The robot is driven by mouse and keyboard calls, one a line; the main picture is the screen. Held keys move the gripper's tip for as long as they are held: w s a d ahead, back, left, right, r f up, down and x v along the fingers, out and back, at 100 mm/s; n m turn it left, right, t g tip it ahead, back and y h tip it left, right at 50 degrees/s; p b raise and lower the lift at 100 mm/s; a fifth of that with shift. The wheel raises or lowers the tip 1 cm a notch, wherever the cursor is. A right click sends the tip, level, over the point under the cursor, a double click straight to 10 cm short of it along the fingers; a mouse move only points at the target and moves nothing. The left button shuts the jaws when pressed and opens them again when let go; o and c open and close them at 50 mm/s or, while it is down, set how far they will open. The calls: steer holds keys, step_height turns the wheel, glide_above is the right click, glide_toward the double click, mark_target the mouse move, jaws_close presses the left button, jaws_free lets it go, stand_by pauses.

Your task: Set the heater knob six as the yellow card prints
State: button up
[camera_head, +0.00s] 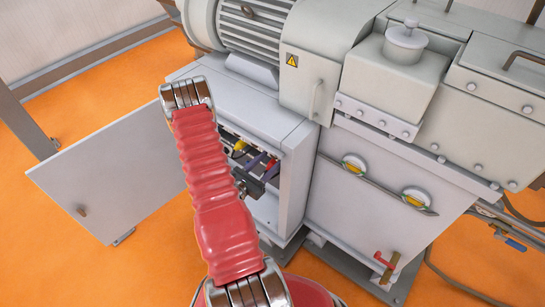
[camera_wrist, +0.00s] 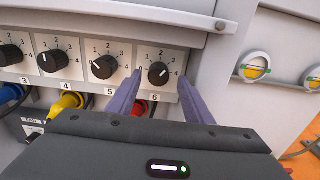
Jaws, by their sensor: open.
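Heater knob six (camera_wrist: 158,73) is a round black knob on a white plate with numbers around it, above the label 6 in the wrist view. A light pointer mark shows on it, but I cannot tell exactly which number it faces. My gripper (camera_wrist: 162,76) is open, with one purple finger on each side of knob six; I cannot tell whether they touch it. In the head view my gripper (camera_head: 262,167) reaches into the open cabinet, partly behind my red arm. The knobs are hidden there. I see no yellow card in either view.
Knob five (camera_wrist: 103,67) is close left of the left finger; knob four (camera_wrist: 54,61) is further left. A yellow plug (camera_wrist: 70,101) and a red plug (camera_wrist: 142,107) sit below the row. The cabinet door (camera_head: 105,180) stands open at left.

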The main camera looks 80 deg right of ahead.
steer(key=shift+x, duration=1)
steer(key=shift+c, duration=0.4)
steer(key=c, duration=1)
steer(key=shift+s, duration=0.1)
steer(key=shift+a+m, duration=0.1)
steer(key=shift+m, duration=1)
steer(key=shift+s, duration=0.1)
